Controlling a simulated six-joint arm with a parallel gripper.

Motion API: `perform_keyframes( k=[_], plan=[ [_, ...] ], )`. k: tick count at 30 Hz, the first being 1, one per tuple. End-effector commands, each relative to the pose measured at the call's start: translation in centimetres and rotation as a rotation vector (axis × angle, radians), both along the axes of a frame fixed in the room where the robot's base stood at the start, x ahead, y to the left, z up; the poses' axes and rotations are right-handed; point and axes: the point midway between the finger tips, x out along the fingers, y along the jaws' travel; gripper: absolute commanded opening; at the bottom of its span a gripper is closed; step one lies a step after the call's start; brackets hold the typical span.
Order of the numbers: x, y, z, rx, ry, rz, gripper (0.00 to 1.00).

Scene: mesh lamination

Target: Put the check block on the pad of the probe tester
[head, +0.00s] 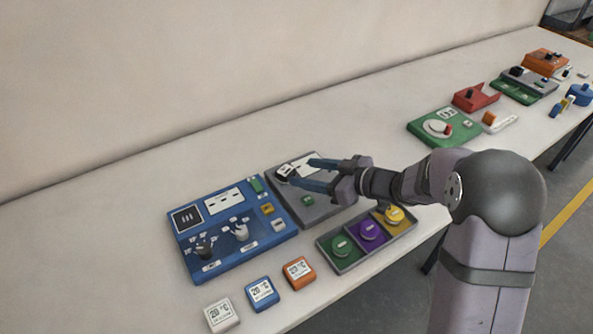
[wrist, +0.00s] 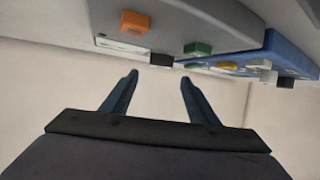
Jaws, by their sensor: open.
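A grey device (head: 325,208) stands right of the blue panel and looks like the probe tester. It bears a white plate (head: 299,164), a black-topped part (head: 285,173) and a small green block (head: 308,200). In the wrist view an orange block (wrist: 135,22) is at the white plate, with a black part (wrist: 160,60) and the green block (wrist: 198,48) beside it. I cannot tell for sure which is the check block or the pad. My gripper (head: 300,172) is open and empty over the grey device; it also shows in the wrist view (wrist: 158,82). The arm hides part of the device.
The blue panel (head: 190,262) with knobs stands left. A grey tray (head: 348,266) with green, purple and yellow discs lies in front. White (head: 222,316), blue (head: 262,293) and orange (head: 299,272) display cubes stand near the front edge. More devices stand far right. The back is clear.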

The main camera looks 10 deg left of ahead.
Motion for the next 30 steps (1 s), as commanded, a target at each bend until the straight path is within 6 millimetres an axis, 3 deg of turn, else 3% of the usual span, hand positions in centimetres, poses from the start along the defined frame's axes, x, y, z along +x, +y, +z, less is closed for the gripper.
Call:
perform_keyframes(
  k=[4, 10, 30],
  plan=[
    [-0.8, -2.1, 1.0, 0.000, -0.001, -0.003, 0.54],
    [-1.5, -3.7, 1.7, 0.001, -0.001, -0.001, 0.54],
    [-1.3, -4.3, 2.0, -0.008, -0.006, -0.023, 0.54]
  ],
)
